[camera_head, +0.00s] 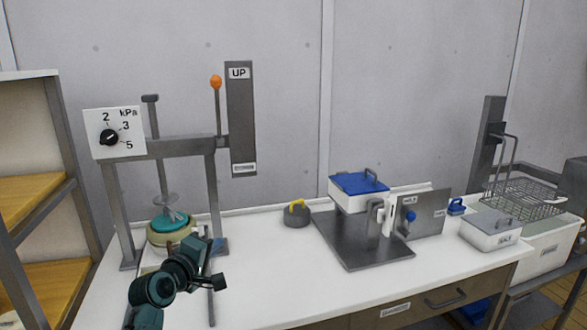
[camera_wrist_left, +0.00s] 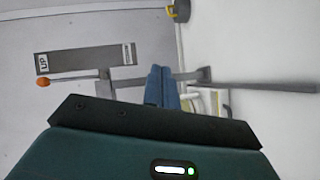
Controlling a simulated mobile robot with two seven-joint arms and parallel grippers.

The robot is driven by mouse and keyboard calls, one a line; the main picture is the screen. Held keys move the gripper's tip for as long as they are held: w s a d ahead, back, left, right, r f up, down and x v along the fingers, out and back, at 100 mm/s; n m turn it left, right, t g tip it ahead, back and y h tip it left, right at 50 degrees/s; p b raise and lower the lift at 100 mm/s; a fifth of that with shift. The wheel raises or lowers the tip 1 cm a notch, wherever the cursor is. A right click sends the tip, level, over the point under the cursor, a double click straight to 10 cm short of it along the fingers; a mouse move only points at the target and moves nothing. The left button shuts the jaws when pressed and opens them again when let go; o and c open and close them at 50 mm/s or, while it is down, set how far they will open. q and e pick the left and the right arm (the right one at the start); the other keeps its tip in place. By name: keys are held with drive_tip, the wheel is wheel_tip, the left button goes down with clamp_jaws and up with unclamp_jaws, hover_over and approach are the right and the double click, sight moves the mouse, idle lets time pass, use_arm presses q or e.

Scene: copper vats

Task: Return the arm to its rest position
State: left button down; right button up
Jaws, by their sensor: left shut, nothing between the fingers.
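My left arm comes in from the lower left in the head view, dark teal. Its gripper (camera_head: 215,246) is in front of the grey press frame (camera_head: 180,148), near the frame's right leg. In the left wrist view the two blue fingers (camera_wrist_left: 161,88) are together, with nothing between them. The gripper overlaps part of a pale round pot with a teal top (camera_head: 168,222) under the press; I cannot tell how far apart they are. My right gripper is not in view.
An orange-knobbed lever (camera_head: 216,82) stands beside the UP plate (camera_head: 240,120). A yellow-handled weight (camera_head: 297,214), a blue-lidded box (camera_head: 358,190) and a salt box (camera_head: 491,231) sit farther right. A wooden shelf (camera_head: 30,200) stands left. The white table (camera_head: 270,265) is clear at front middle.

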use_arm(q)
drive_tip(key=s+f+m+g+y, duration=0.1)
drive_tip(key=s+f+m+g, duration=0.25)
drive_tip(key=s+f, duration=0.6)
drive_tip(key=s+f+m+g+y, duration=0.1)
drive_tip(key=s+f+m+g, duration=0.35)
drive_tip(key=s, duration=0.75)
drive_tip(key=s+a+f+m+g+y, duration=0.1)
drive_tip(key=s+f+m+g, duration=0.15)
drive_tip(key=s, duration=0.75)
drive_tip(key=s+a+f+m+g+y, duration=0.1)
drive_tip(key=s+a+f+m+y, duration=0.15)
drive_tip(key=s, duration=0.85)
drive_tip(key=w+d+f+m+t+h, duration=0.1)
drive_tip(key=w+d+f+t+h, duration=0.2)
drive_tip(key=f, duration=0.6)
drive_tip(key=shift+w+d+t, duration=1.4)
drive_tip(key=shift+t, duration=0.25)
drive_tip(key=shift+h, duration=0.25)
